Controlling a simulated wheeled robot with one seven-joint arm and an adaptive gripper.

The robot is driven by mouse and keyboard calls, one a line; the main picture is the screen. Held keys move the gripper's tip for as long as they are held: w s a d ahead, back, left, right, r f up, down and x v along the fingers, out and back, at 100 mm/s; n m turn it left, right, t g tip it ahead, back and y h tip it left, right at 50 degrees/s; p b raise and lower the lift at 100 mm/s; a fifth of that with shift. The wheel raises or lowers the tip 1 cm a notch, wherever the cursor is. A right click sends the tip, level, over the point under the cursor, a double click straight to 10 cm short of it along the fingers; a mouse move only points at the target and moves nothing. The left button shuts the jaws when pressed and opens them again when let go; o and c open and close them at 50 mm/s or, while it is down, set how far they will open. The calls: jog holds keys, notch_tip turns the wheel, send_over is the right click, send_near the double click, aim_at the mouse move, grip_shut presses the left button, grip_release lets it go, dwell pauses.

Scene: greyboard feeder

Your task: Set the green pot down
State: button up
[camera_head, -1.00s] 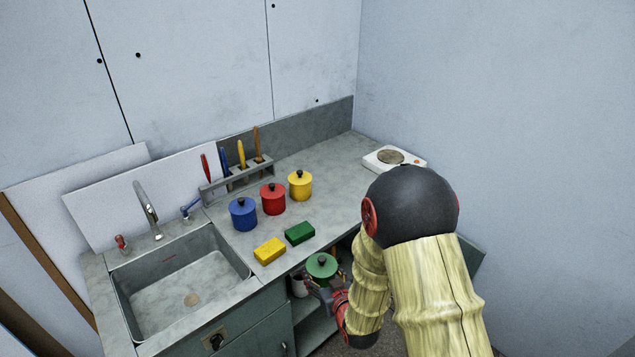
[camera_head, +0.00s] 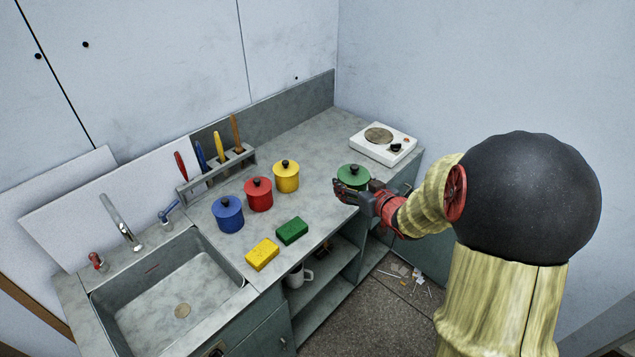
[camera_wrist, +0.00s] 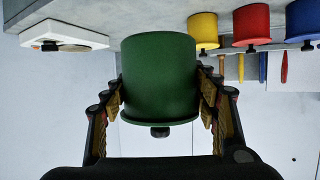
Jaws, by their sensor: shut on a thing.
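The green pot (camera_head: 353,176) with its dark-knobbed lid is at the right front part of the grey counter in the head view. My gripper (camera_head: 357,192) is shut on it from the front right side. In the wrist view the green pot (camera_wrist: 159,80) fills the middle, upside down in the picture, with my gripper's fingers (camera_wrist: 160,100) against both its sides. The pot looks upright. I cannot tell whether its base touches the counter or hangs just above it.
Yellow (camera_head: 286,176), red (camera_head: 258,194) and blue (camera_head: 228,214) pots stand in a row to the left. A white hotplate (camera_head: 383,144) is behind the green pot. Yellow (camera_head: 262,254) and green (camera_head: 292,231) sponges lie near the front edge. Counter between the yellow pot and green pot is clear.

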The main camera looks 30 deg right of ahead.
jog(key=w+a+f+b, duration=0.1)
jog(key=w+f, duration=0.1)
jog(key=w, duration=0.1)
jog(key=w+f+b, duration=0.2)
jog(key=w+f, duration=0.1)
jog(key=w, duration=0.1)
jog(key=w+a+f+b, duration=0.1)
jog(key=w+f, duration=0.2)
jog(key=shift+w+a+b, duration=0.25)
jog(key=shift+a+b, duration=0.1)
jog(key=shift+w+a+f, duration=0.15)
jog(key=shift+w+f, duration=0.15)
jog(key=shift+f, duration=0.15)
jog(key=shift+w+f+b, duration=0.1)
jog(key=shift+f+b, duration=0.65)
jog(key=shift+f, duration=0.8)
jog(key=shift+f, duration=0.1)
jog(key=o, duration=1.8)
jog(key=shift+f, duration=0.1)
jog(key=shift+o, duration=0.2)
